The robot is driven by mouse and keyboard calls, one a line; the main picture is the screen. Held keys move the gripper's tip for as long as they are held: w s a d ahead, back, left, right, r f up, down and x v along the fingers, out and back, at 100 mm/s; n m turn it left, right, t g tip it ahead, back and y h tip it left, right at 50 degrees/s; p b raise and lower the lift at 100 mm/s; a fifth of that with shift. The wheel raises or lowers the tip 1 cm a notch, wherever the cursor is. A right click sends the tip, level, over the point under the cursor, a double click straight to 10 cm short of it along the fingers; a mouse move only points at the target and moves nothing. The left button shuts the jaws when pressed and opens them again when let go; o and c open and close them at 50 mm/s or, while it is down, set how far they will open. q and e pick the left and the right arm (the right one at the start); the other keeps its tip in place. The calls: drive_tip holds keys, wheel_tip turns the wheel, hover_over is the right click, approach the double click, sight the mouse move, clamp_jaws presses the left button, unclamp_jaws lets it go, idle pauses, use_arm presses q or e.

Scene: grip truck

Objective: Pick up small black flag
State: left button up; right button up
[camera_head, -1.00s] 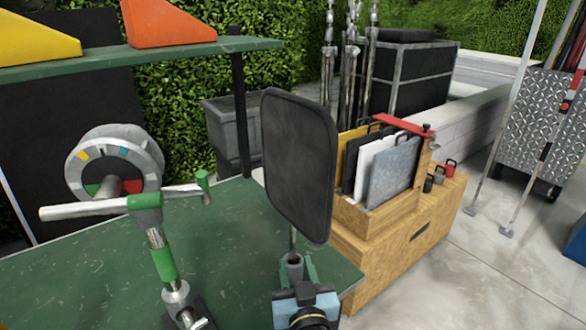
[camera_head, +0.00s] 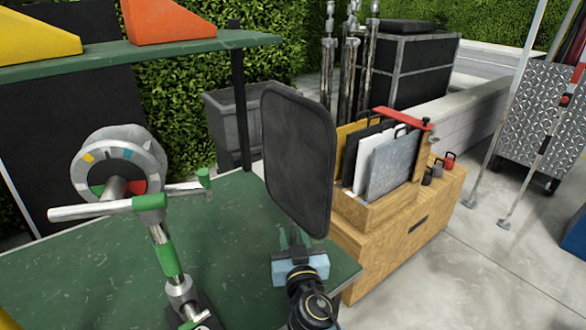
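A black flag (camera_head: 298,160), a dark upright panel with rounded corners, stands over the right part of the green table. Its lower stem is mostly hidden behind my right gripper. My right gripper (camera_head: 292,238) comes in from the bottom, with its fingers just below the flag's lower edge, near the stem. Whether the fingers touch or close on the stem is not clear. My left gripper is not in view.
A metal stand arm with green parts (camera_head: 165,250) rises left of the flag. A wooden box (camera_head: 405,235) holding several panels stands to the right. A green shelf (camera_head: 170,52) with yellow and orange wedges is above left.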

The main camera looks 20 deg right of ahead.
clamp_jaws()
